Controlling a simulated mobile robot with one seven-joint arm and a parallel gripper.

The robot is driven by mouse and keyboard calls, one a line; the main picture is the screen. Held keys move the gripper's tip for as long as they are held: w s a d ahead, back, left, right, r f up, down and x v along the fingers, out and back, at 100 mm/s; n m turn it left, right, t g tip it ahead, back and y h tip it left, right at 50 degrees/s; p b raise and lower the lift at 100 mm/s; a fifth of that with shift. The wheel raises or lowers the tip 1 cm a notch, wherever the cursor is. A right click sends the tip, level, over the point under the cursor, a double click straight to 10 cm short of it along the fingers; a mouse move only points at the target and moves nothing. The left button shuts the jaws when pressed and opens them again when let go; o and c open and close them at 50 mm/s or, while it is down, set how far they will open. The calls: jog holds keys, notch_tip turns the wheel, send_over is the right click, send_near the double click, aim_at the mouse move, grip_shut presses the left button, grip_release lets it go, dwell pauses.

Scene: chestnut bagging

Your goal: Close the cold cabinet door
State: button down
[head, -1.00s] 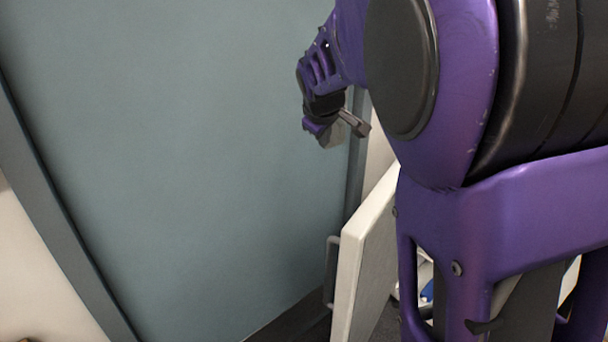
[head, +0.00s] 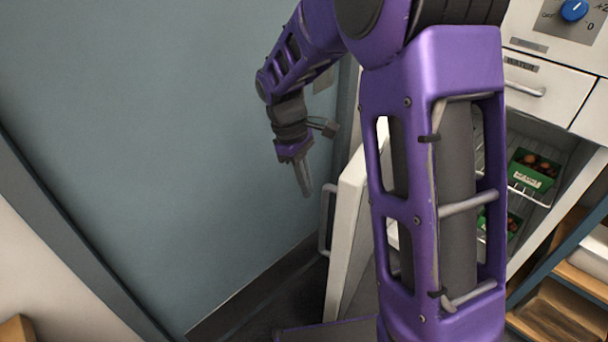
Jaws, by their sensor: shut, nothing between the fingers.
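The cold cabinet door (head: 347,232) is white and stands swung open, seen nearly edge-on in the middle of the head view. Its grey bar handle (head: 326,218) is on its left, outer side. The cold cabinet (head: 548,128) behind it is open, with wire shelves inside. My gripper (head: 304,180) is shut and empty, pointing down. In the picture it is just above and left of the handle, and I see no clear contact. My purple arm hides part of the door and the cabinet opening.
Green boxes of chestnuts (head: 533,172) sit on the cabinet's shelves. A white drawer (head: 545,88) and a panel with a blue knob (head: 574,10) are above. A wooden shelf unit (head: 552,318) stands at the lower right. A blue-grey wall panel (head: 150,150) fills the left.

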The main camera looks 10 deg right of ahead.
aim_at(323, 205)
jog(key=s+d+f, duration=0.2)
jog(key=f, duration=0.1)
jog(key=s+d+f, duration=0.1)
jog(key=d, duration=0.1)
jog(key=shift+f+b, duration=0.2)
jog(key=shift+b, duration=0.1)
jog(key=shift+d, duration=0.1)
